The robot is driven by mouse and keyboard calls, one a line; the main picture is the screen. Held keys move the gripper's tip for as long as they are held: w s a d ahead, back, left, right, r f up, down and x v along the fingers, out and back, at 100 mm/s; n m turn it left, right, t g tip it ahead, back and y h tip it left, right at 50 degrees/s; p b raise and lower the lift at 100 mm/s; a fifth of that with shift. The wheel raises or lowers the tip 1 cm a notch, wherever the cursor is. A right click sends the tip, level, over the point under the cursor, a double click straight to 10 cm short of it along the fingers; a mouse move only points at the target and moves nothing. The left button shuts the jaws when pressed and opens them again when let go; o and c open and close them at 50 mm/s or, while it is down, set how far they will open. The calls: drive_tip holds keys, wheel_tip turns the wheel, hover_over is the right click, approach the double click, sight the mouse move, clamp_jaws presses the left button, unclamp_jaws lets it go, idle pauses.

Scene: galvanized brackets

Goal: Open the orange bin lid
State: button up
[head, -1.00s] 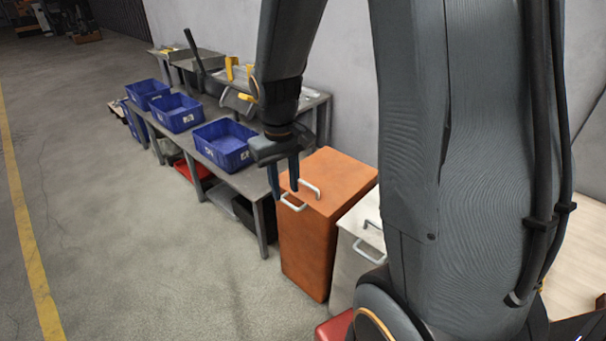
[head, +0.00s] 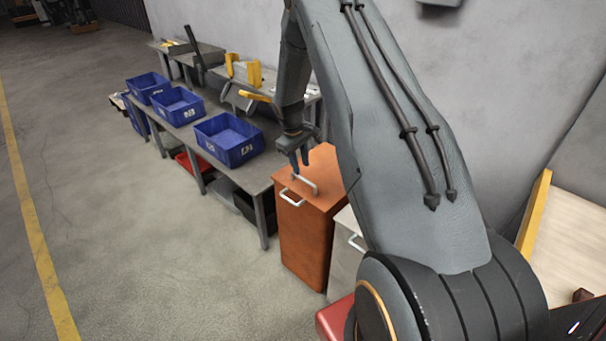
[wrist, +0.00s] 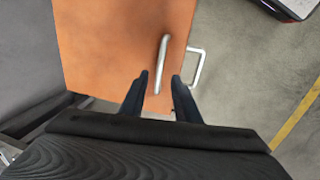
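The orange bin (head: 304,238) stands on the floor, its flat lid closed. A pale lid handle (head: 304,184) is on top, and a second pale handle (head: 291,198) is on the front near the top edge. My gripper (head: 300,168) is above the lid, pointing down, with its fingers apart. In the wrist view the lid (wrist: 110,45) fills the upper left, and the lid handle (wrist: 161,62) runs between the two fingers (wrist: 161,88) as seen from above. The gap between fingertips and handle is hard to judge; nothing appears gripped.
A white bin (head: 346,246) with a handle stands right of the orange bin. A grey bench (head: 245,178) with blue crates (head: 228,139) is on the left. A wall is behind. The floor (head: 150,260) in front is clear.

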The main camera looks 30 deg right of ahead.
sight(303, 180)
drive_tip(key=shift+w+d+f+p, duration=0.1)
drive_tip(key=shift+d+f+p, duration=0.1)
drive_tip(key=shift+f, duration=0.75)
drive_tip(key=shift+w+d+f+p, duration=0.1)
drive_tip(key=shift+d+f+p, duration=0.1)
drive_tip(key=shift+f, duration=0.8)
drive_tip(key=shift+d+f+p, duration=0.1)
drive_tip(key=shift+f+p, duration=0.1)
drive_tip(key=shift+f, duration=0.75)
drive_tip(key=shift+c, duration=0.4)
clamp_jaws()
